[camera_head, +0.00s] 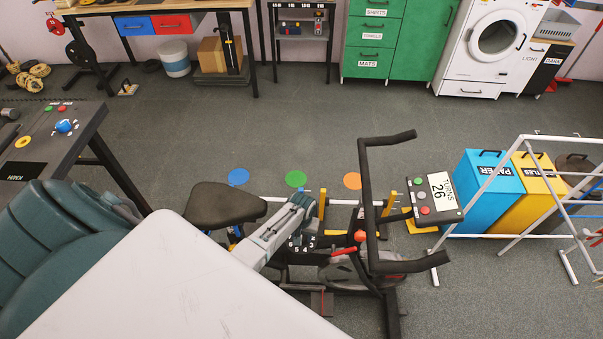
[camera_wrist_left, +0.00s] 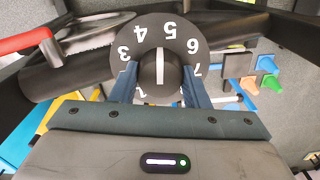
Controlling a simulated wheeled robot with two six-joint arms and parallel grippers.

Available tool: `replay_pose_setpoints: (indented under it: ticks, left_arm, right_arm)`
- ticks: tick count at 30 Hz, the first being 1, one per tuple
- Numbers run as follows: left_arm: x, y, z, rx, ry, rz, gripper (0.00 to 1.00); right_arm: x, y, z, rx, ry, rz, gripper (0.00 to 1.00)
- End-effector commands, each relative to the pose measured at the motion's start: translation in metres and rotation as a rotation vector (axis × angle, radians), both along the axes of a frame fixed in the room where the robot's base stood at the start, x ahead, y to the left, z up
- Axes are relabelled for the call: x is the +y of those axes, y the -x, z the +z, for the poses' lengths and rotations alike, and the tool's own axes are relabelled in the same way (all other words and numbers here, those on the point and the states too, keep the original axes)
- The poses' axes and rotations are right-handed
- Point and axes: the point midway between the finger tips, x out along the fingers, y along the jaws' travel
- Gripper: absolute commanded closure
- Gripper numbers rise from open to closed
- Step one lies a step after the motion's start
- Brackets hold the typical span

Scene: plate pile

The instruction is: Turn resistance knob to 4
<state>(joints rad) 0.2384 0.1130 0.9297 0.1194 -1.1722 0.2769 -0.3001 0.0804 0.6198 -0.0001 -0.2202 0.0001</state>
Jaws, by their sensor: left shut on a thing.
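The resistance knob (camera_wrist_left: 160,72) is black with a white pointer line, set on a round black dial (camera_wrist_left: 180,20) with white numbers. In the left wrist view, the pointer stands nearly straight up, between the 4 and the 5 and closer to the 5. My left gripper (camera_wrist_left: 159,80) has its two blue fingers on either side of the knob and is shut on it. The 2 on the dial is hidden. In the head view, the dial (camera_head: 301,246) is partly hidden by my left arm on the exercise bike (camera_head: 365,262). My right gripper is not in view.
The bike's seat (camera_head: 226,203), black handlebar (camera_head: 366,190) and counter board (camera_head: 435,194) reading TURNS 26 surround the dial area. A red lever (camera_wrist_left: 25,41) is near the dial. Blue (camera_head: 480,197) and yellow bins stand right. Open floor lies behind the bike.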

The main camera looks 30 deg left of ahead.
Motion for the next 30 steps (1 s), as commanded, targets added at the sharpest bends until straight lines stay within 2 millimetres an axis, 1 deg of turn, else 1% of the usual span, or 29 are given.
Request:
replay_pose_setpoints:
  ticks: [1,6,15,21,30]
  left_arm:
    - [0.000,0.000,0.002,0.001,0.000,0.041,0.81]
    - [0.000,0.000,0.002,0.000,0.000,0.186,0.81]
    - [0.000,-0.001,0.001,-0.001,0.000,0.372,0.81]
    - [0.000,-0.001,0.001,-0.001,-0.001,0.437,0.81]
    - [0.000,0.000,0.000,0.000,0.000,0.463,0.81]
  right_arm:
    - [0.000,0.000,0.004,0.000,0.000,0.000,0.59]
    - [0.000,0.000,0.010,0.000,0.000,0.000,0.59]
    - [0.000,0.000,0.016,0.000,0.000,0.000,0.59]
    - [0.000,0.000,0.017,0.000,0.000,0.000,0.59]
    - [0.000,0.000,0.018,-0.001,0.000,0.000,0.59]
